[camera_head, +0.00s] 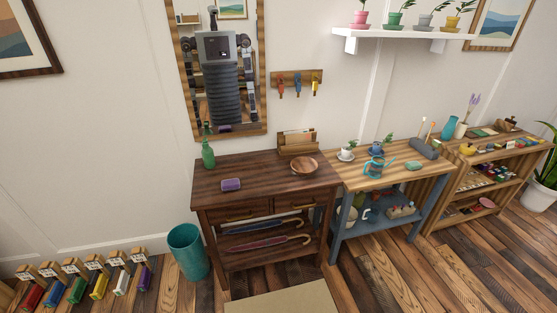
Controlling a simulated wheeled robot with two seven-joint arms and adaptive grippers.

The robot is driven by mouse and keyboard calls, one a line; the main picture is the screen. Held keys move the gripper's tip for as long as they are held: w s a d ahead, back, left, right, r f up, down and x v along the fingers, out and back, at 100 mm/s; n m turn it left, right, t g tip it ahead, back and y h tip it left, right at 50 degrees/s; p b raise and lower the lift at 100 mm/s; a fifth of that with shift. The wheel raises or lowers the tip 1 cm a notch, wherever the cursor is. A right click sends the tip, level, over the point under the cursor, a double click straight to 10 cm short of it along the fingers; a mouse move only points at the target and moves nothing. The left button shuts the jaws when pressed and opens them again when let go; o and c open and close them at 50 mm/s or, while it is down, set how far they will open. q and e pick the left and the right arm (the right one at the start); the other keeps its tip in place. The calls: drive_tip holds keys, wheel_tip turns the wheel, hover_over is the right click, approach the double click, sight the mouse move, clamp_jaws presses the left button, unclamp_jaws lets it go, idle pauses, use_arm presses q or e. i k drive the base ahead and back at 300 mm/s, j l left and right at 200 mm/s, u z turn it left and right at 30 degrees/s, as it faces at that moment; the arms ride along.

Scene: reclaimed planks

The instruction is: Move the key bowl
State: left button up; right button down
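A round brown wooden bowl (305,166), which looks like the key bowl, sits upright on the right part of a dark wooden console table (262,177). Its inside looks empty, but it is too small to be sure. Neither of my grippers shows directly in the head view. My own body and arms appear only as a reflection in the mirror (257,85), where the gripper state is too small to tell.
A purple item (231,184), a green bottle (208,152) and a wooden letter holder (297,143) share the tabletop. Umbrellas lie on its lower shelf. A teal bin (188,252) stands at left, a lighter workbench (375,170) at right. A mat (285,302) lies in front.

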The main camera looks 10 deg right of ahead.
sight(302, 166)
drive_tip(key=i+l+u, duration=0.15)
drive_tip(key=l+u, duration=0.15)
drive_tip(key=i+l+u, duration=0.15)
drive_tip(key=l+u, duration=0.15)
drive_tip(key=i+l+u, duration=0.1)
drive_tip(key=l+u, duration=0.2)
drive_tip(key=i+l+u, duration=0.1)
drive_tip(key=l+u, duration=0.2)
drive_tip(key=l, duration=0.75)
